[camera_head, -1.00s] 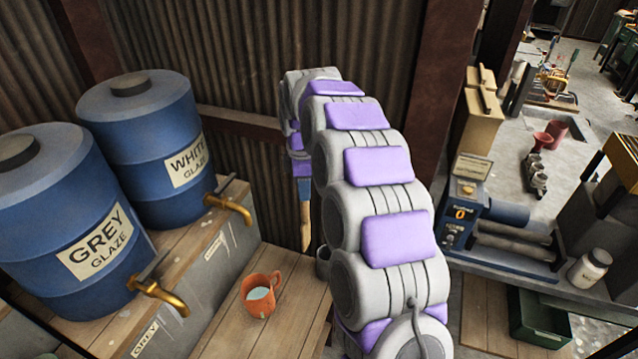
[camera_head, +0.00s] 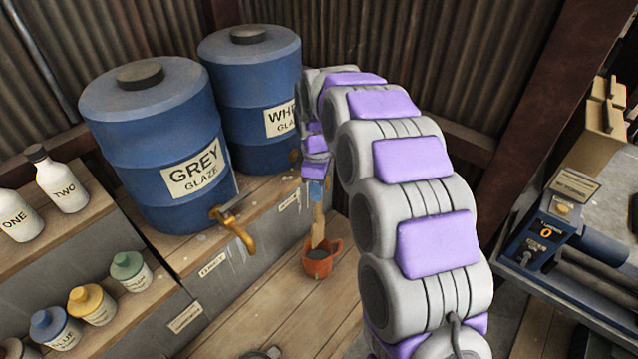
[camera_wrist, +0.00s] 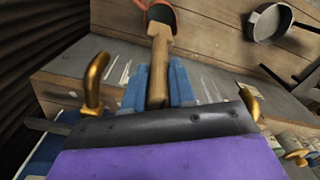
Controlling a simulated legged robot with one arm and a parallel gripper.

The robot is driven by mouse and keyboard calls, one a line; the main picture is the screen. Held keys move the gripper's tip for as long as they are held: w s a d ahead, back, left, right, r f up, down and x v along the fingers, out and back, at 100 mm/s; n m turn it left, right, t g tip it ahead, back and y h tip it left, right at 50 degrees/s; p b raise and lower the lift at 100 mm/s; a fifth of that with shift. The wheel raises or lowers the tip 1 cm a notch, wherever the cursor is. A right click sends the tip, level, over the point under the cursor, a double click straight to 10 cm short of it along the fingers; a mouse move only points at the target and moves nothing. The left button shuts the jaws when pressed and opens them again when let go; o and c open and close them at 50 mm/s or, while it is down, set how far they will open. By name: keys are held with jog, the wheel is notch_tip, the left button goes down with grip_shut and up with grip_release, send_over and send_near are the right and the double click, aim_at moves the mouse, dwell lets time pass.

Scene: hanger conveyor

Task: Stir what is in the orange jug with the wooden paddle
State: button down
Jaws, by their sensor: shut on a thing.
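The orange jug (camera_head: 318,266) stands on the wooden bench below the blue barrels. Dark contents show inside it in the head view. The jug also shows at the top of the wrist view (camera_wrist: 172,14). My gripper (camera_head: 316,188) is shut on the wooden paddle (camera_head: 318,222), which hangs down nearly upright with its lower end at the jug's mouth. The blue fingers (camera_wrist: 158,84) sit on both sides of the paddle's handle (camera_wrist: 158,62) in the wrist view. The paddle's lower tip is hidden, and I cannot tell how deep it reaches.
The grey glaze barrel (camera_head: 160,150) and white glaze barrel (camera_head: 255,90) stand behind, with a brass tap (camera_head: 236,228) near the jug. Small glaze pots (camera_head: 130,272) and white bottles (camera_head: 66,182) fill the left shelves. A pan (camera_wrist: 270,22) lies on the bench. Bench boards left of the jug are clear.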

aim_at(317, 220)
jog(key=shift+f+b, duration=0.45)
jog(key=shift+f, duration=6.15)
jog(key=shift+w+a, duration=0.15)
